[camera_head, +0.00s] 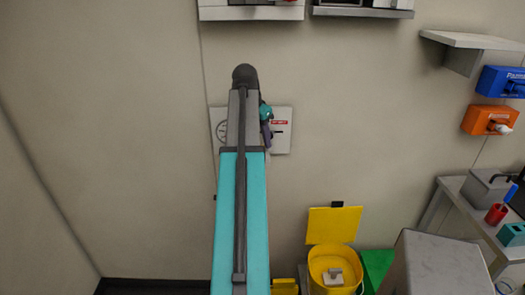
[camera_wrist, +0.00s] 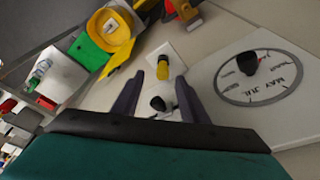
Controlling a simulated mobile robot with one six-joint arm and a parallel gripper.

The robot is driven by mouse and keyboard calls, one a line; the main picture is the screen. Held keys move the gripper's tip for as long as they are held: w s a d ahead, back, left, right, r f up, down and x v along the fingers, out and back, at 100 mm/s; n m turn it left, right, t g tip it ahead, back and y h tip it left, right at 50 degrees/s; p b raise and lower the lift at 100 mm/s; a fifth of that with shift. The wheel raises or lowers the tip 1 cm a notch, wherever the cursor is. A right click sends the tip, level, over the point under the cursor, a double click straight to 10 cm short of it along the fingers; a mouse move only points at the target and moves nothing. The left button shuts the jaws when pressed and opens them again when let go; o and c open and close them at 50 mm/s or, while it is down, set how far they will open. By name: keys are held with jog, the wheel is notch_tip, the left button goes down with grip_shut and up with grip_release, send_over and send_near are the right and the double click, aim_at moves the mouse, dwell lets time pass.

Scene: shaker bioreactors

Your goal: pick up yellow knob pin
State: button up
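The yellow knob pin (camera_wrist: 163,69) shows in the wrist view, standing out from a white plate (camera_wrist: 164,49) just beyond the fingertips. My gripper (camera_wrist: 160,78) is open, with its two dark purple fingers apart to either side of the line to the pin. Nothing is seen held between them. A black knob (camera_wrist: 157,103) shows nearer, between the fingers. In the head view my gripper (camera_head: 267,136) is in front of the wall panel (camera_head: 282,135), partly hidden by my arm. The yellow pin cannot be made out there.
A round month dial (camera_wrist: 262,78) with a black knob is at right in the wrist view. A yellow bin (camera_head: 335,262) with raised lid stands below the panel, beside a green object (camera_head: 378,266) and a grey box (camera_head: 437,265). Shelves (camera_head: 250,13) hang above.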

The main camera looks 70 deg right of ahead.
jog(key=shift+f, duration=0.15)
jog(key=shift+p+x, duration=0.85)
jog(key=shift+x, duration=0.25)
jog(key=shift+w+p+x, duration=0.1)
jog(key=shift+p+x, duration=0.1)
jog(key=shift+x, duration=0.5)
jog(key=shift+w+p+x, duration=0.15)
jog(key=shift+p+x, duration=0.05)
jog(key=shift+x, duration=0.45)
grip_shut()
